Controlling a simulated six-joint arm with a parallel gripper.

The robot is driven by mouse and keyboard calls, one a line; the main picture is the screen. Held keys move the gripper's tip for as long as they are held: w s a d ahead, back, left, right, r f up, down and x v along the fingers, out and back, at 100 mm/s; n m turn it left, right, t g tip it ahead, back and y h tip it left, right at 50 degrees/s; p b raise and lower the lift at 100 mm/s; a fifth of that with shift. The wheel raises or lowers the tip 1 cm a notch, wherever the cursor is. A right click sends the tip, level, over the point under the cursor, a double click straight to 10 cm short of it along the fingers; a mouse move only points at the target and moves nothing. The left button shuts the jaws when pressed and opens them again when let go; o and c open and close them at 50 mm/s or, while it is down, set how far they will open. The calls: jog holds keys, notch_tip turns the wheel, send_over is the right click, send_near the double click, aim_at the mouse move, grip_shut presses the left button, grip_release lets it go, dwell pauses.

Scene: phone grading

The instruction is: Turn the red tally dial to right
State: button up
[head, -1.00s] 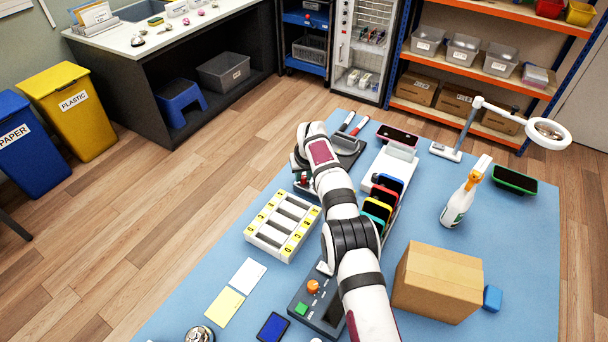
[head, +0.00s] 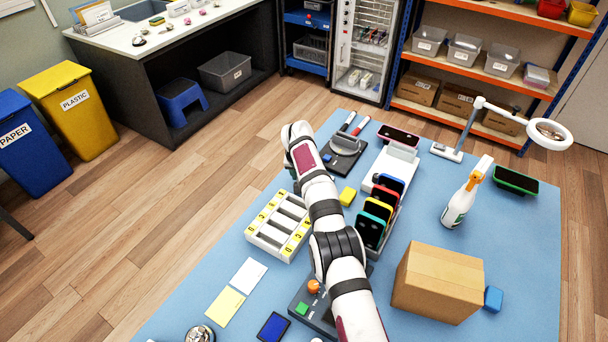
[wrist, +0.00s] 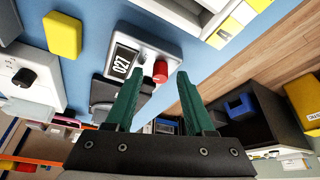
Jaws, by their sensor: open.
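The red tally dial (wrist: 160,71) shows in the wrist view on a light grey tally unit (wrist: 172,47), right of a black display (wrist: 122,62) that reads 027. My gripper (wrist: 160,72) is open, with two green fingers and nothing held between them. The dial appears between the fingertips in the picture, with a gap on both sides; I cannot tell how far beyond the tips it lies. In the head view my arm hides the dial and the tally unit.
A yellow block (head: 347,196) lies right of my arm. A dark stand (head: 337,164) is behind it. A white tray with yellow labels (head: 257,239) stands at left. A rack of phones (head: 372,228) and a cardboard box (head: 437,283) are at right.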

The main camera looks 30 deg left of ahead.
jog(key=v, duration=1.6)
jog(key=shift+s+a+f, duration=0.1)
